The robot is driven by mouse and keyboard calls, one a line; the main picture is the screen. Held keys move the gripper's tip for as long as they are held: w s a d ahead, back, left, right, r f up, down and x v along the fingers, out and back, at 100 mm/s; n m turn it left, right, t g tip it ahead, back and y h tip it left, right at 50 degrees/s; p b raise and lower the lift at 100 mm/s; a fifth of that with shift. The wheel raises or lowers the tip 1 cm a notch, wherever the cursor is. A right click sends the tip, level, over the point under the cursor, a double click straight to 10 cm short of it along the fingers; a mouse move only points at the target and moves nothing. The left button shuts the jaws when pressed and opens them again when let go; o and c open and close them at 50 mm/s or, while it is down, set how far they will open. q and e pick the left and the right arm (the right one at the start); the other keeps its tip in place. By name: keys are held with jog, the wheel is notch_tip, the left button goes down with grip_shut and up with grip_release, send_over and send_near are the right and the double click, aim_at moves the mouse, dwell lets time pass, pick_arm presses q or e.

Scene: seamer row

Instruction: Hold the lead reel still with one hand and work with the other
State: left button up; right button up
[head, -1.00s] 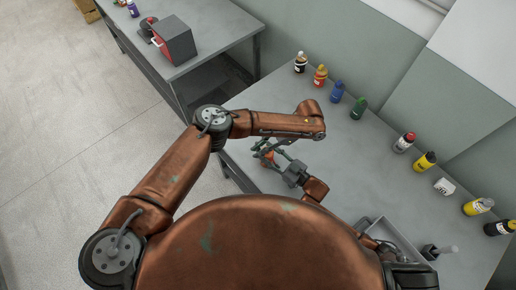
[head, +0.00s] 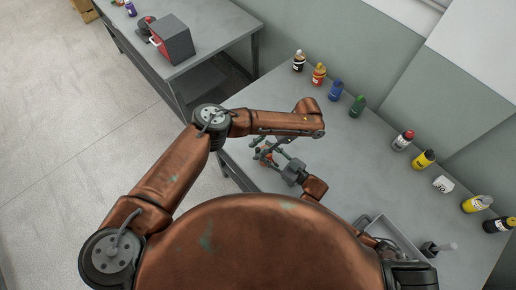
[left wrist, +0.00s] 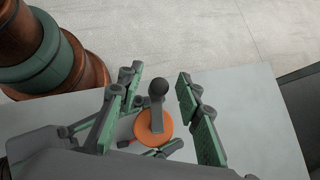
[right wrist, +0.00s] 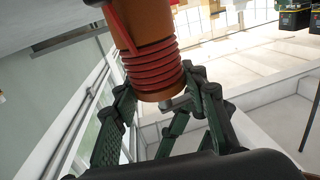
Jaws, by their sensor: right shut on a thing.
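The lead reel is an orange drum with red lead wound round it. It shows in the right wrist view (right wrist: 152,66), small and partly hidden in the head view (head: 268,156), and end-on as an orange disc in the left wrist view (left wrist: 152,126). A grey crank with a dark knob (left wrist: 158,90) lies across the disc. My left gripper (left wrist: 157,105) is open, with its fingers apart on either side of the crank, not visibly touching the knob. My right gripper (right wrist: 165,100) is shut on the reel, its exact contact partly hidden.
Several bottles, such as a blue one (head: 336,91) and a yellow one (head: 423,160), line the bench's (head: 345,165) wall side. A grey tray (head: 397,234) lies at the near right. Another bench (head: 222,39) carries a grey-red box (head: 177,42). Bench space beyond the hands is clear.

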pick_arm(q)
jog(key=v, duration=1.2)
pick_arm(e)
jog(key=o, duration=1.4)
jog(key=shift+c, duration=0.2)
